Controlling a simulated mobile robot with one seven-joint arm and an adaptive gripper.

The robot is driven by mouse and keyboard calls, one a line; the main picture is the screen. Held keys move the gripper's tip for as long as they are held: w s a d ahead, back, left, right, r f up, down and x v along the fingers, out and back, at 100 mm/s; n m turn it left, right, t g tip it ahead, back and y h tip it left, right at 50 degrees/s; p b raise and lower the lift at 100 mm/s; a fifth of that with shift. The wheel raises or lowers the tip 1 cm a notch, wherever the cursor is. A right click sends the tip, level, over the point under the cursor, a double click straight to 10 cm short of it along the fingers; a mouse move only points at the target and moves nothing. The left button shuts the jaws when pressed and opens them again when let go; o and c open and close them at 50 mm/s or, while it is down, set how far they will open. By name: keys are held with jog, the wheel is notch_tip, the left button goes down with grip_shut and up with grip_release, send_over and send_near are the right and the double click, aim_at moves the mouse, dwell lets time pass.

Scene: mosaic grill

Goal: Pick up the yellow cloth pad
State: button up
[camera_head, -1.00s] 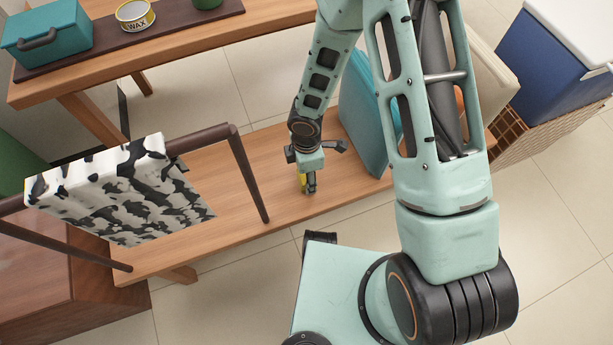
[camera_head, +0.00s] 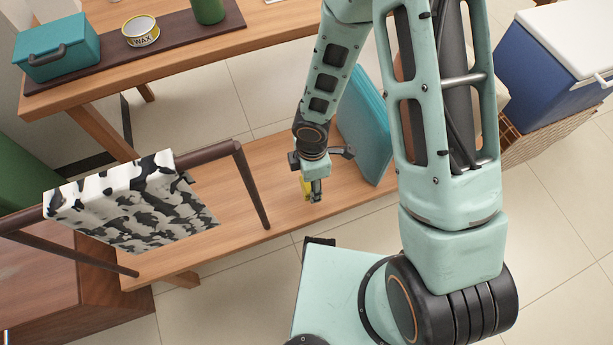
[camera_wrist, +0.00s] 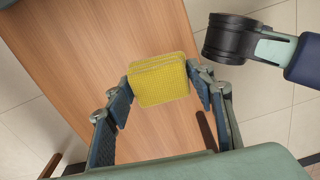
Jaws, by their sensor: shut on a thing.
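The yellow cloth pad (camera_wrist: 160,85) is a small ribbed yellow block between the two fingers of my gripper (camera_wrist: 163,90) in the wrist view. The fingers press on its left and right sides. In the head view my gripper (camera_head: 313,192) points down over the wooden bench (camera_head: 225,205), with only a sliver of the yellow pad (camera_head: 306,187) showing beside the finger. I cannot tell clearly how far the pad is above the bench top.
A teal panel (camera_head: 365,125) stands on the bench just right of my gripper. A dark rail frame (camera_head: 250,185) with a black-and-white cloth (camera_head: 135,205) stands to the left. A table with a teal box (camera_head: 57,47) and a wax tin (camera_head: 140,31) is behind.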

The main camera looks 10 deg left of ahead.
jog(key=s+d+r+p, duration=0.5)
jog(key=s+r+p, duration=0.1)
jog(key=s+p, duration=0.3)
jog(key=shift+d+p, duration=0.2)
jog(key=shift+p, duration=0.2)
jog(key=shift+d+p, duration=0.15)
jog(key=shift+p, duration=0.25)
jog(key=shift+f, duration=0.1)
jog(key=o, duration=0.4)
jog(key=shift+w, duration=0.1)
jog(key=c, duration=0.4)
